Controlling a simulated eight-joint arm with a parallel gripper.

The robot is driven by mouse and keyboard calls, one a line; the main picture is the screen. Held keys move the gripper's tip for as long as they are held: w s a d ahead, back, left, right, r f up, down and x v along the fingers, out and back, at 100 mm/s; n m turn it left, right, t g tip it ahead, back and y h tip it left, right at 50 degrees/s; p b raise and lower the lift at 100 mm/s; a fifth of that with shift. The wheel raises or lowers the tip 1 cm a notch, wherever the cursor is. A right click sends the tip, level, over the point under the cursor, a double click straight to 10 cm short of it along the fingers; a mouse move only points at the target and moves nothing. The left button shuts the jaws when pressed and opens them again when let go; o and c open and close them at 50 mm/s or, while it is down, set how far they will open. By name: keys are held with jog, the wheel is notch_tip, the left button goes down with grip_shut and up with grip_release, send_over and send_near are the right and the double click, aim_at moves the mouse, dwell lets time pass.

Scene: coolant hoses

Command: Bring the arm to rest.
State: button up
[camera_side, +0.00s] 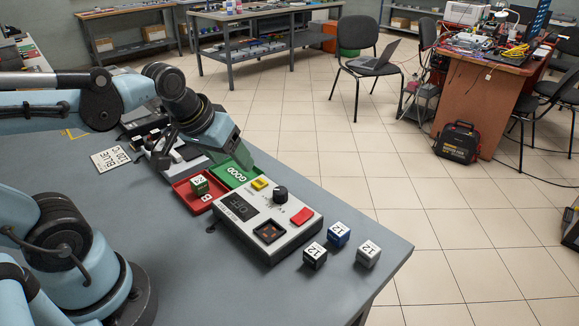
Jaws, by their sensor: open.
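My gripper (203,150) is open above the table, behind the red tray and the measuring box, at the end of my arm coming from the upper left. I see nothing held in it, though its far side is partly hidden. Below it on the grey table (190,270) stands a light grey box (283,235) with a display, a dark knob, a yellow button, a red button and a dark square recess.
A printed card (111,158) lies left. The front table is clear.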

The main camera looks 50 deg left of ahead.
jog(key=d+m, duration=0.1)
jog(key=m, duration=0.1)
jog(key=d+m+t, duration=0.1)
jog(key=d, duration=0.1)
jog(key=shift+s+d+f+m+t+h, duration=0.1)
jog(key=shift+s+d+m+t+h, duration=0.1)
jog(key=shift+m+t+h, duration=0.15)
